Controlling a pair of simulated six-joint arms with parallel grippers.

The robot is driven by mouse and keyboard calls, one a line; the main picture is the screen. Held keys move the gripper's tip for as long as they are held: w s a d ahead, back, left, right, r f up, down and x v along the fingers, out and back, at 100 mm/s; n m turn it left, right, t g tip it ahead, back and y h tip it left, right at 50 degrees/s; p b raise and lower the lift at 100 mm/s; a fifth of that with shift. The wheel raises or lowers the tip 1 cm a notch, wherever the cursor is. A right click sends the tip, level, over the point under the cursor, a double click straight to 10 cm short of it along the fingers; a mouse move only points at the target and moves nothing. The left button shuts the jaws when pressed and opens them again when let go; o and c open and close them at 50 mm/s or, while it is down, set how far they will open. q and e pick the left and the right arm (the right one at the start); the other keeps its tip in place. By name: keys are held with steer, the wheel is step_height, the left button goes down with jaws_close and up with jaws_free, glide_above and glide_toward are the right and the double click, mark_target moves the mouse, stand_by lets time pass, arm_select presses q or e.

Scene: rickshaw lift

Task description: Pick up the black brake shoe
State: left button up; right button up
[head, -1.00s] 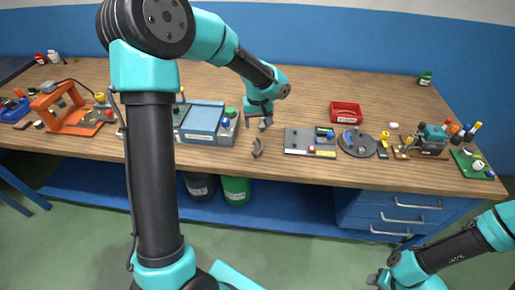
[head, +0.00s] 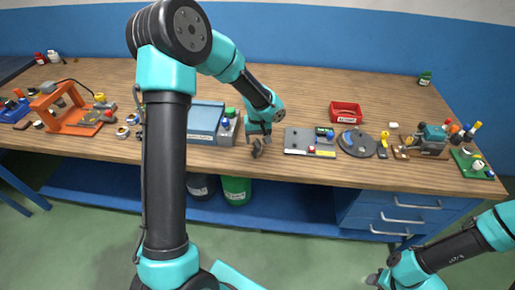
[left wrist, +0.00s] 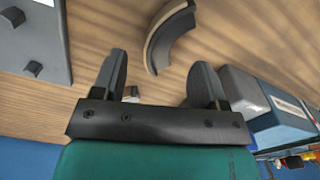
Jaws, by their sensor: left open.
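The black brake shoe (head: 257,149) is a small curved piece on the wooden bench near its front edge.
A grey-blue box (head: 207,121) stands left of the shoe. A grey plate with fittings (head: 298,141) lies to its right. A red bin (head: 345,112) and a round grey disc (head: 357,143) are further right. Bare wood is clear behind the shoe.

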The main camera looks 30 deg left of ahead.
mark_target(258, 143)
arm_select(q)
step_height(258, 143, down, 4)
steer(key=shift+w+r, duration=0.1)
steer(key=shift+r, duration=0.15)
steer(key=c, duration=1.1)
steer(key=shift+r, duration=0.1)
steer(key=shift+r, duration=0.85)
step_height(258, 143, up, 2)
steer(key=s+d+r, duration=0.1)
steer(key=s+d, duration=0.7)
steer(key=s, duration=0.5)
steer(key=shift+s+d, duration=0.15)
steer(key=shift+s, duration=0.2)
steer(key=shift+r, duration=0.1)
